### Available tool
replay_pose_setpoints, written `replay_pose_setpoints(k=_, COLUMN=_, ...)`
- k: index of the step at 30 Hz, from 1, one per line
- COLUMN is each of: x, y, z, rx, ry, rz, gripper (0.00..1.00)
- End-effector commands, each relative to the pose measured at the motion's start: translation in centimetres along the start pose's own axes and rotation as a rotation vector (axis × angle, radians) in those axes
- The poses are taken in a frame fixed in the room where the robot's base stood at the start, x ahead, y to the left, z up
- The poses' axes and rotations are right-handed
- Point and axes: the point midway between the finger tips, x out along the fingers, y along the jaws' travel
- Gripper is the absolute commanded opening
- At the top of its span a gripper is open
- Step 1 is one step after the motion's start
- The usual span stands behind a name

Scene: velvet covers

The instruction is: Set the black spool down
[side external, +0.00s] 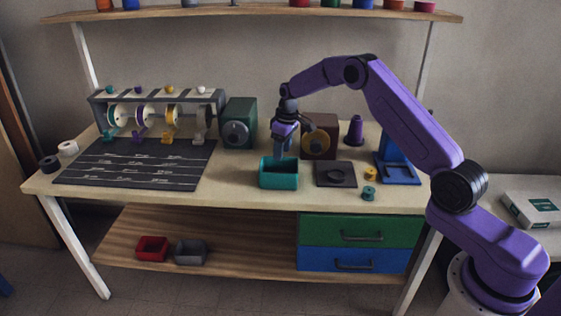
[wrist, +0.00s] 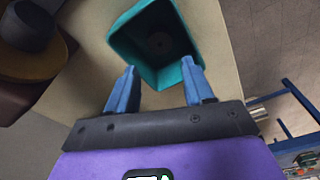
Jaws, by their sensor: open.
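A small black spool (side external: 50,163) lies at the left end of the table, beside a white spool (side external: 68,148). My gripper (side external: 284,152) points down above the back of the teal bin (side external: 278,181). In the wrist view my gripper (wrist: 160,80) has its two blue fingers apart, with nothing between them. The teal bin (wrist: 118,50) lies beyond the fingertips there. A faint dark round shape (wrist: 159,43) with a small centre shows on the bin's floor; I cannot tell whether it is a spool.
A brown box with a yellow disc (side external: 318,140) stands close right of my gripper, and a green machine (side external: 239,122) stands left. A dark square plate (side external: 336,180) lies right of the bin. A black mat (side external: 135,165) and a rack of spools (side external: 160,115) fill the left.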

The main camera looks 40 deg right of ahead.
Motion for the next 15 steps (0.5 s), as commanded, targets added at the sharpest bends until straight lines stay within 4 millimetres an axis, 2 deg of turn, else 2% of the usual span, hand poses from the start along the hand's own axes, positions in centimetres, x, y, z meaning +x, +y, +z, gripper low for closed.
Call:
replay_pose_setpoints(k=1, x=-0.9, y=0.0, z=-0.1, rx=0.000, ry=0.002, rz=0.001, gripper=0.52)
replay_pose_setpoints(k=6, x=-2.5, y=0.0, z=0.0, rx=0.000, ry=0.000, rz=0.000, gripper=0.52)
replay_pose_setpoints(k=15, x=-3.2, y=-0.5, z=0.0, rx=-0.006, ry=-0.001, rz=-0.001, gripper=0.52)
